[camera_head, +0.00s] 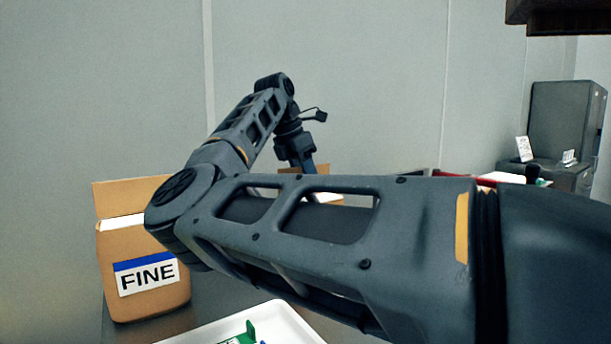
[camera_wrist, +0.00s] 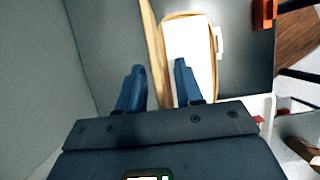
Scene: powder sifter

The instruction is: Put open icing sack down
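An open brown sack with a white top filling stands below my gripper in the wrist view (camera_wrist: 187,18), its raised back flap (camera_wrist: 153,40) between the two blue fingers. My gripper (camera_wrist: 159,66) is open, with a visible gap around the flap; I cannot tell whether either finger touches it. In the head view my gripper (camera_head: 308,166) points down at this sack (camera_head: 318,171), which is mostly hidden behind my arm. A second open brown sack labelled FINE (camera_head: 145,250) stands upright at the left, with white filling showing at its top.
A white tray (camera_head: 285,318) with a green item (camera_head: 240,335) lies at the front. A dark grey machine (camera_head: 566,122) stands at the far right. The pale wall is close behind the sacks. My arm hides much of the middle of the counter.

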